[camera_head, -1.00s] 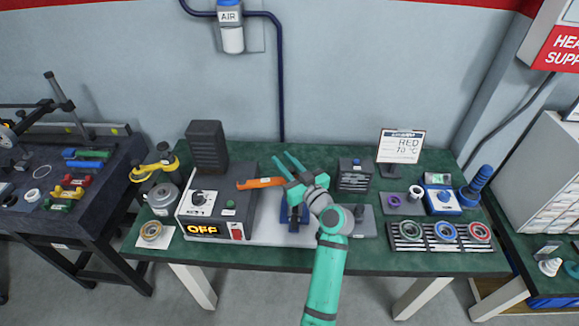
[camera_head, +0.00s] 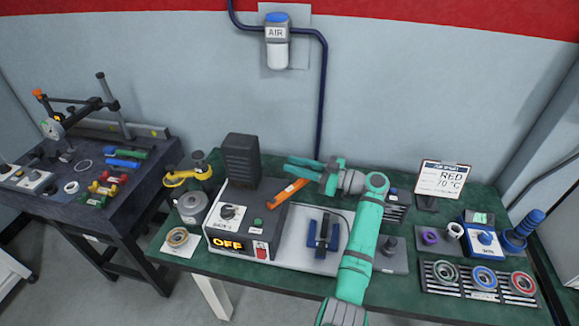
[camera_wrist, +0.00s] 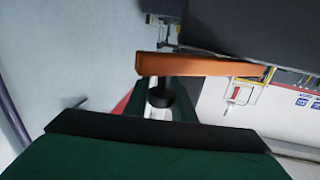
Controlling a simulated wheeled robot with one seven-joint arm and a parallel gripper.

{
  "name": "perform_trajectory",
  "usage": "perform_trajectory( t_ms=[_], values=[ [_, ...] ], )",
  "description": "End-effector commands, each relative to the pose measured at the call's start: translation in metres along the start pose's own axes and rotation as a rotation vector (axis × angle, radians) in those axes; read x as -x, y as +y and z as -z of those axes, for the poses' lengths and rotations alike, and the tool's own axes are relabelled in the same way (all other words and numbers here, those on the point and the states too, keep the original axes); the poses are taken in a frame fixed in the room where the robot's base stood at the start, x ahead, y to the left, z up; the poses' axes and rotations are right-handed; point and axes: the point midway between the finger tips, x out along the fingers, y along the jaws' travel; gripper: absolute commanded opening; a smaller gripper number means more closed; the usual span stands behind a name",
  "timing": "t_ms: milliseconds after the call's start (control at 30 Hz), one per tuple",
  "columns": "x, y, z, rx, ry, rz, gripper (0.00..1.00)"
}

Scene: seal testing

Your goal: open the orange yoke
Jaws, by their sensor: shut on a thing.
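The orange yoke (camera_head: 288,192) is a flat orange bar. In the head view it lies slanted at the back right of the dark control box, its far right end close to my gripper (camera_head: 302,166). In the wrist view the orange yoke (camera_wrist: 205,66) runs across just beyond my fingers, in front of a dark block. A round black knob (camera_wrist: 160,97) shows between the fingers. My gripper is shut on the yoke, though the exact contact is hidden. My teal arm comes up from the front right. A blue fixture (camera_head: 323,243) stands on the light plate, uncovered by my arm.
The control box (camera_head: 232,243) reads OFF, with a dark ribbed tower (camera_head: 242,160) behind it. A yellow-handled tool (camera_head: 188,177) stands left. A rack (camera_head: 478,280) of coloured rings fills the front right.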

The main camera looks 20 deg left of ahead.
Motion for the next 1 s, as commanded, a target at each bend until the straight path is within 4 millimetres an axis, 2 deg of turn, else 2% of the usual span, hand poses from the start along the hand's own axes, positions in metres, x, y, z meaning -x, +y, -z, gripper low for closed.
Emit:
perform_trajectory(
  t_ms=[667, 700, 767, 1000],
  values=[
    [0.0061, 0.0029, -0.0020, -0.002, -0.003, 0.041, 0.00],
    [0.0060, 0.0029, -0.0020, -0.003, -0.003, 0.041, 0.25],
    [0.0058, 0.0028, -0.0020, -0.003, -0.003, 0.041, 0.40],
    [0.0048, 0.0027, -0.0012, -0.002, -0.002, 0.041, 0.42]
  ],
)
